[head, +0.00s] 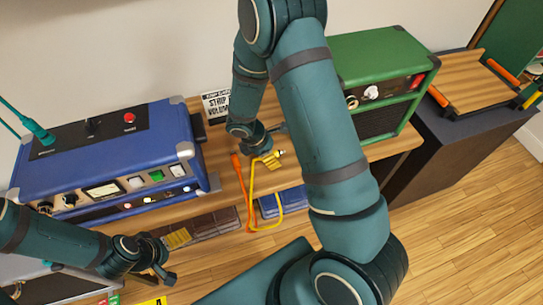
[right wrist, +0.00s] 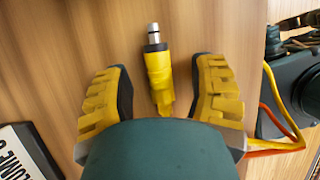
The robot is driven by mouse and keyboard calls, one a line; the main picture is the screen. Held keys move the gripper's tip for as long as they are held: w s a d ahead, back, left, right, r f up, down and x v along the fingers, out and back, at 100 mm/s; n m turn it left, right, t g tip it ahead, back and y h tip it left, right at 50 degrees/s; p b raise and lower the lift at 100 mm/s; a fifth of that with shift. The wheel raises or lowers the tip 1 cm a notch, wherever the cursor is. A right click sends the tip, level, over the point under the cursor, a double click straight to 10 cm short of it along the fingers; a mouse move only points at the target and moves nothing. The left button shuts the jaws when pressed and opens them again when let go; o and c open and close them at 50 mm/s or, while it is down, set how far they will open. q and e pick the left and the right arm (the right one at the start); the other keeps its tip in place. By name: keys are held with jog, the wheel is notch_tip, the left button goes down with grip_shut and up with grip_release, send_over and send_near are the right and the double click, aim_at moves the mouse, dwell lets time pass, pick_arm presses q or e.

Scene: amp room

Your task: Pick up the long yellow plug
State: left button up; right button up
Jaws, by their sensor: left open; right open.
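The yellow plug (right wrist: 158,72) with its metal tip lies on the wooden shelf in the right wrist view. My right gripper (right wrist: 163,78) is open, with its yellow-padded fingers on either side of the plug's body; I see gaps on both sides. The metal tip points away, beyond the fingertips. In the head view the right gripper (head: 280,145) is at the shelf between the two amps, and the plug is hard to make out there. A yellow cable (head: 252,190) loops down over the shelf's front. My left gripper (head: 172,258) is open and empty at lower left.
An orange cable (head: 239,178) hangs beside the yellow one. A blue amp (head: 105,150) stands left and a green amp (head: 375,55) right, with a printed sign (head: 215,105) behind. Brown (head: 215,222) and blue (head: 268,207) pedals are near the shelf's front.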

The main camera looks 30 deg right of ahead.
grip_shut()
dwell(0.3)
jog(key=shift+r, duration=0.15)
